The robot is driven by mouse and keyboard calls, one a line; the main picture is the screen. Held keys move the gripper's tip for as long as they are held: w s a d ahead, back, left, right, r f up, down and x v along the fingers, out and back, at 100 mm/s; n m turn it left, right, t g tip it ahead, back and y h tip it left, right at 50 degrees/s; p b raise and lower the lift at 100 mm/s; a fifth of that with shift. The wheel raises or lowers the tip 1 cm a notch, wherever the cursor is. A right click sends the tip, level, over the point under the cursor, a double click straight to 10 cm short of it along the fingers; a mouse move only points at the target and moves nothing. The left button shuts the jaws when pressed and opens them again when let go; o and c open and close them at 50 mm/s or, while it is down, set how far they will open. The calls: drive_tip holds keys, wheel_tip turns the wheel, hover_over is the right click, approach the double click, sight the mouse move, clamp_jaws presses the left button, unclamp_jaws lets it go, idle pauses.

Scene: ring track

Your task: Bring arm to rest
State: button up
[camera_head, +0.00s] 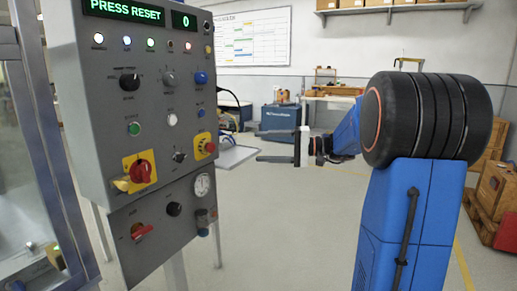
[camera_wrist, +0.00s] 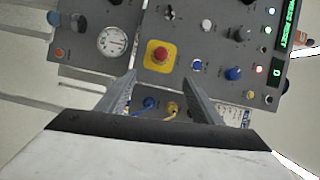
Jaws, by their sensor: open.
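My gripper (camera_head: 268,146) is open and empty in the head view. Its two fingers point left toward the control panel (camera_head: 104,95), with a gap between them and the panel's right edge. My blue and black arm stands at the right. In the wrist view the open gripper (camera_wrist: 158,80) shows both fingers, with the panel (camera_wrist: 205,22) beyond them. A red emergency button on a yellow plate (camera_wrist: 159,56) appears between and beyond the fingertips. The panel's display (camera_head: 124,10) reads PRESS RESET and 0.
A glass-sided machine (camera_head: 30,170) stands at the far left. A blue cabinet (camera_head: 281,118) and a workbench (camera_head: 330,100) are at the back. Wooden crates (camera_head: 495,190) stand on the right behind my arm. The grey floor (camera_head: 270,220) between panel and arm is clear.

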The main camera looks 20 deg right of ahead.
drive_tip(key=s+a+f+n+g+h, duration=0.1)
drive_tip(key=s+a+f+g+h, duration=0.2)
drive_tip(key=s+a+f, duration=0.35)
drive_tip(key=s+a+f+n+g+h, duration=0.1)
drive_tip(key=s+a+f+g+h, duration=0.2)
drive_tip(key=s+a, duration=0.6)
drive_tip(key=s+d+f+n+h, duration=0.1)
drive_tip(key=s+d+f+h, duration=0.1)
drive_tip(key=s, duration=0.4)
drive_tip(key=s+d+f+n+t+h, duration=0.1)
drive_tip(key=s+d+f+h, duration=0.1)
drive_tip(key=s+f+h, duration=0.2)
drive_tip(key=s+d+f+n+h, duration=0.1)
drive_tip(key=s+d+f+h, duration=0.1)
drive_tip(key=s+f, duration=0.4)
drive_tip(key=s+h, duration=0.1)
drive_tip(key=s, duration=0.2)
drive_tip(key=shift+s+d+f, duration=0.15)
drive_tip(key=shift+d+f, duration=0.05)
drive_tip(key=shift+d, duration=0.05)
idle(1.6)
